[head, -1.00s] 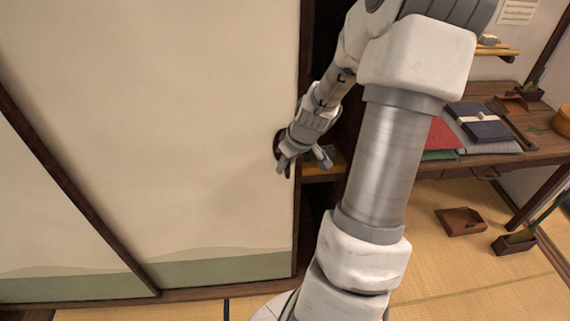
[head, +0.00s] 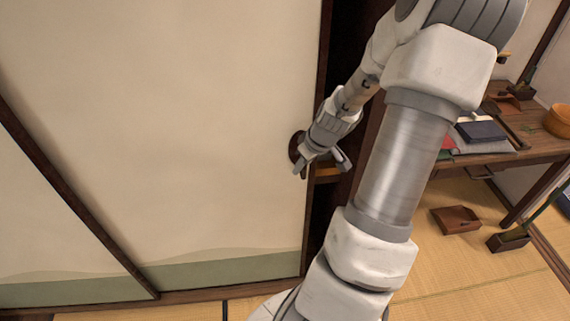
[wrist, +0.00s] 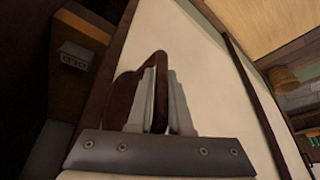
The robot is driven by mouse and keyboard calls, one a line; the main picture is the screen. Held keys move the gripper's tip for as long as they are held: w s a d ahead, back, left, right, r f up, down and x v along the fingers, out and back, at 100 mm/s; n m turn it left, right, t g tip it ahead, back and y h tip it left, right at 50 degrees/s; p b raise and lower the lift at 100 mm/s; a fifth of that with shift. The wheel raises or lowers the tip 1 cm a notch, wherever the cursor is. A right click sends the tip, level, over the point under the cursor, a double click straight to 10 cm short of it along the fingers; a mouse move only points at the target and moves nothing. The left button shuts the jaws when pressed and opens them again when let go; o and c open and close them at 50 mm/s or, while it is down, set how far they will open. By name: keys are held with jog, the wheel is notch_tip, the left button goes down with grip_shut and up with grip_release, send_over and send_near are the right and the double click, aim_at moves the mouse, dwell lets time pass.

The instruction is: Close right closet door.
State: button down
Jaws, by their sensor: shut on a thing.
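The right closet door (head: 200,130) is a cream panel with a green band low down and a dark frame. A dark gap (head: 343,50) shows between its right edge and my arm, so the closet stands partly open. The door's dark brown handle (head: 295,150) is near that edge. It also shows in the wrist view (wrist: 126,92), with the cream panel (wrist: 205,60) behind it. My gripper (head: 322,166) is at the handle; its grey fingers (wrist: 161,100) lie on either side of a brown part of it. My arm hides part of the opening.
A shelf edge (head: 327,170) shows inside the closet. To the right stands a wooden desk (head: 535,145) with books (head: 482,131) and an orange bowl (head: 560,120). A brown tray (head: 456,219) and a dark planter (head: 508,241) sit on the tatami (head: 450,285).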

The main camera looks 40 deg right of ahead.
jog(key=s+d+p, duration=0.2)
jog(key=s+d, duration=0.3)
jog(key=d, duration=0.4)
jog(key=shift+s, duration=0.25)
jog(key=c, duration=0.8)
grip_release()
jog(key=shift+s+d, duration=0.1)
jog(key=shift+c, duration=0.2)
jog(key=p+v, duration=0.2)
jog(key=v, duration=1.5)
jog(key=shift+r, duration=0.2)
